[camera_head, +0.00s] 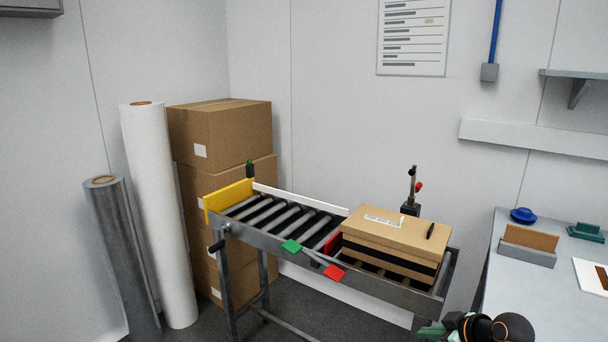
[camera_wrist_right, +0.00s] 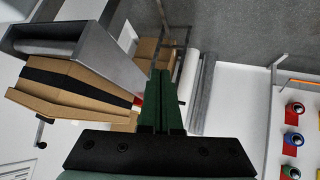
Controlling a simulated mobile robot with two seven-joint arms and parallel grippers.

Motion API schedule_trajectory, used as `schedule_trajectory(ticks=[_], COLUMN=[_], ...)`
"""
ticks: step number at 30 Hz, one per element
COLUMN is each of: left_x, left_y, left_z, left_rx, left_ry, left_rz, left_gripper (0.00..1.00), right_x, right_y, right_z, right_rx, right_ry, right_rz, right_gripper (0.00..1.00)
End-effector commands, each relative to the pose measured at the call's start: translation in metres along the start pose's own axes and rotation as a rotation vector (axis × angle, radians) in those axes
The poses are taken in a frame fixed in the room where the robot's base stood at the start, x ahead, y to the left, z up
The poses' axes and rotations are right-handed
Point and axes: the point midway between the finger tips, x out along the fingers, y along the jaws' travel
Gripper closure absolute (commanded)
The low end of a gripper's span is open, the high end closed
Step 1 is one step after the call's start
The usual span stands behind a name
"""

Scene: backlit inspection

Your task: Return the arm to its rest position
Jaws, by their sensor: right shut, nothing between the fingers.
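My right gripper (camera_head: 430,331) shows at the bottom edge of the head view, right of centre, with part of my right arm. In the right wrist view its green fingers (camera_wrist_right: 161,100) are together, with nothing between them. It is in front of the roller conveyor (camera_head: 274,240) and apart from the cardboard box on it. My left gripper is in neither view.
A cardboard box (camera_head: 397,233) with a black band sits on the conveyor's right end. A grey table (camera_head: 517,292) with small items stands at right. White (camera_head: 160,215) and grey (camera_head: 124,258) rolls and stacked cartons (camera_head: 220,135) stand at left.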

Motion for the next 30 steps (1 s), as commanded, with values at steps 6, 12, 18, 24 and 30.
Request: schedule_trajectory(ticks=[6, 12, 18, 24, 30], left_x=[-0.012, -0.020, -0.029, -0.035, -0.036], left_y=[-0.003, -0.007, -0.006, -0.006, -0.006], left_z=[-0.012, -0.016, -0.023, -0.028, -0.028], left_rx=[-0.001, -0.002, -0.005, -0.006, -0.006], left_ry=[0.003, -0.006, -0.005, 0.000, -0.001], left_rz=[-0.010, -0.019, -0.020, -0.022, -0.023], left_gripper=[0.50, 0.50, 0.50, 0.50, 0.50], right_x=[0.019, 0.004, -0.036, -0.072, -0.083], right_y=[-0.087, -0.168, -0.243, -0.287, -0.298], right_z=[0.080, 0.134, 0.165, 0.175, 0.176], right_rx=[0.136, 0.254, 0.375, 0.461, 0.485], right_ry=[-0.064, -0.068, -0.039, -0.004, 0.009], right_rz=[0.061, 0.109, 0.141, 0.157, 0.162], right_gripper=[1.00, 1.00, 1.00, 1.00, 1.00])
